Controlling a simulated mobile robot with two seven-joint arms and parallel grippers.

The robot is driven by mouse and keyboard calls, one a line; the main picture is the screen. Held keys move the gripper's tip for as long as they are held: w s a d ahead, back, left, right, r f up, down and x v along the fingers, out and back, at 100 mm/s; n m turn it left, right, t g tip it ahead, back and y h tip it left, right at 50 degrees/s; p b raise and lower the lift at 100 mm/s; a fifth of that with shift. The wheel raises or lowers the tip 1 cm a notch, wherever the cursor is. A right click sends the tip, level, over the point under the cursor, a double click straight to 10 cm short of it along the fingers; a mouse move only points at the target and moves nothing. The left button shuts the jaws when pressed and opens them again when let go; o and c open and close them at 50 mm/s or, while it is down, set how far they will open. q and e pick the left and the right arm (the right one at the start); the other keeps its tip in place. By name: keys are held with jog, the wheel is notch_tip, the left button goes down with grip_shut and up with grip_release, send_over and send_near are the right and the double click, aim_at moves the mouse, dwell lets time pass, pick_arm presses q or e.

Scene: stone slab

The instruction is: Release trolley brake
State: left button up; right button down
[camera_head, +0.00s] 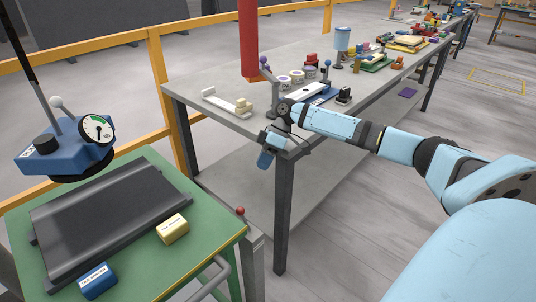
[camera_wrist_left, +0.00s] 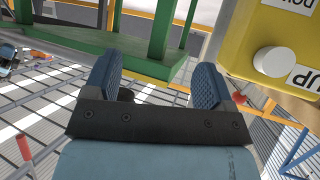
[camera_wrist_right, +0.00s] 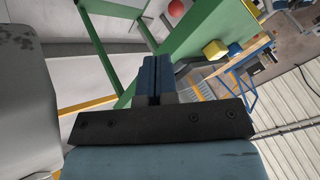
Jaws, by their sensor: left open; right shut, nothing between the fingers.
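The green trolley (camera_head: 120,185) stands at the lower left in the head view. A small red ball knob (camera_head: 240,211) sits at its right corner, by a grey post; I take this for the brake lever's end. A red ball (camera_wrist_right: 176,8) also shows at the top of the right wrist view, beside the green frame, beyond the fingertips. My right gripper (camera_head: 264,160) is shut and empty, above the knob and apart from it, near the grey table's corner. Its closed fingers (camera_wrist_right: 154,72) show in its wrist view. My left gripper (camera_wrist_left: 155,82) is open and empty, outside the head view.
A dark slab (camera_head: 110,215) lies on the trolley with a yellow block (camera_head: 172,229) and a blue block (camera_head: 98,280). A blue suction lifter with gauge (camera_head: 70,145) hangs above. The grey table (camera_head: 225,120) holds several items. A yellow control box (camera_wrist_left: 285,35) is close to my left gripper.

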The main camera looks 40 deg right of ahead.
jog(key=b, duration=0.2)
send_near(244, 219)
jog(key=w+a+f, duration=0.2)
jog(key=w+f, duration=0.1)
jog(key=f, duration=0.1)
pick_arm(q)
jog(key=shift+w+d, duration=0.1)
jog(key=shift+d, duration=0.15)
pick_arm(e)
jog(key=shift+w+a+f, duration=0.1)
jog(key=shift+a+f, duration=0.2)
jog(key=shift+f, duration=0.2)
